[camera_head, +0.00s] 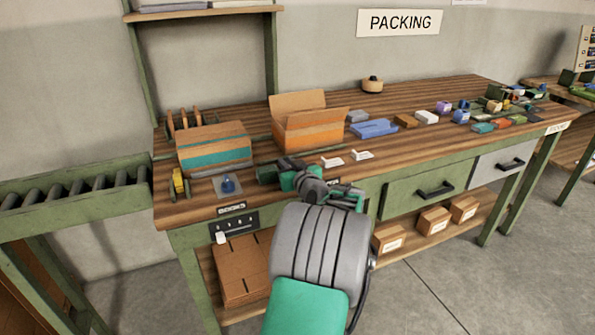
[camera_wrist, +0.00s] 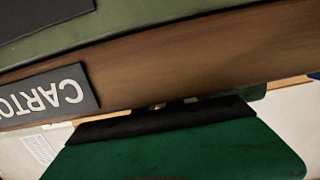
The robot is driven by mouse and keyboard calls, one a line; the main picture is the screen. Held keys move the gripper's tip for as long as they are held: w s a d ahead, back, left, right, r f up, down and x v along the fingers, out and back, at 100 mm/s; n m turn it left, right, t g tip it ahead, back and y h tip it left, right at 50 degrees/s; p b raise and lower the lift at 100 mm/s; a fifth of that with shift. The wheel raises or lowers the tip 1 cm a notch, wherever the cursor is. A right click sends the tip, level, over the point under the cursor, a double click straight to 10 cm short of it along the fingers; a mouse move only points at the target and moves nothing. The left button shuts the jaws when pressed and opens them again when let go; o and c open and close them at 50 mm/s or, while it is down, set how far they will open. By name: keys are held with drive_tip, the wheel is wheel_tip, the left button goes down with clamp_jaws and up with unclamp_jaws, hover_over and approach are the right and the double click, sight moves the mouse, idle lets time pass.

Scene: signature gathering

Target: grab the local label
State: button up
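Two small white label cards lie on the bench top, a left card (camera_head: 332,161) and a right card (camera_head: 362,155). Their print is too small to read, so I cannot tell which is the local label. My gripper (camera_head: 268,173) is at the front of the bench, left of the cards and apart from them. Its fingers are small and partly hidden by my wrist. In the wrist view a green part of my gripper fills the bottom, beside the brown bench edge and an upside-down sign starting "CARTO" (camera_wrist: 45,92). No clear gap between fingertips shows.
An open orange-banded carton (camera_head: 305,135) stands behind the cards, with a taped box (camera_head: 214,152) to its left. A blue stamp-like item (camera_head: 228,186) is near the front left edge. Blue and other small goods (camera_head: 374,128) lie right. A roller conveyor (camera_head: 80,190) adjoins at left.

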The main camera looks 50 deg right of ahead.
clamp_jaws()
idle(0.3)
